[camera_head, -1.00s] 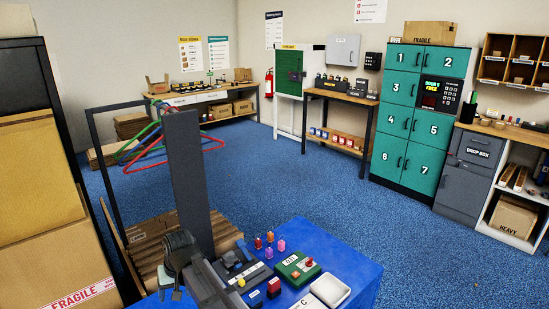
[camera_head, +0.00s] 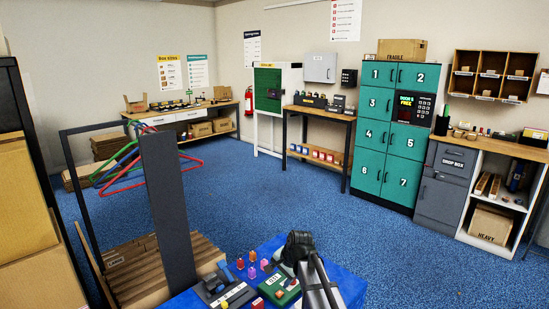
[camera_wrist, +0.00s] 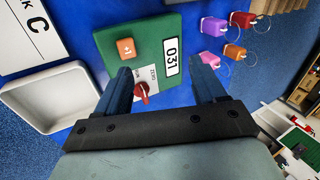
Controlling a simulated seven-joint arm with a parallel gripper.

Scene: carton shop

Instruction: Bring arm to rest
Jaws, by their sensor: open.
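My gripper (camera_wrist: 162,80) is open and empty in the wrist view. Its two dark blue fingers stand apart over a green panel (camera_wrist: 172,35) marked 031, with an orange button (camera_wrist: 126,47) and a red knob (camera_wrist: 142,91) on it. In the head view my arm rises over the blue bench (camera_head: 346,285) at the bottom centre and hides part of the bench and the panel (camera_head: 287,298). The fingertips cannot be made out there.
A white tray (camera_wrist: 88,93) lies beside the panel. Several coloured key tags (camera_wrist: 211,56) lie on its other side. A dark upright post (camera_head: 167,215) and a rail with coloured hangers (camera_head: 125,185) stand left of the bench. Blue floor (camera_head: 300,205) is open beyond, towards the teal lockers (camera_head: 382,134).

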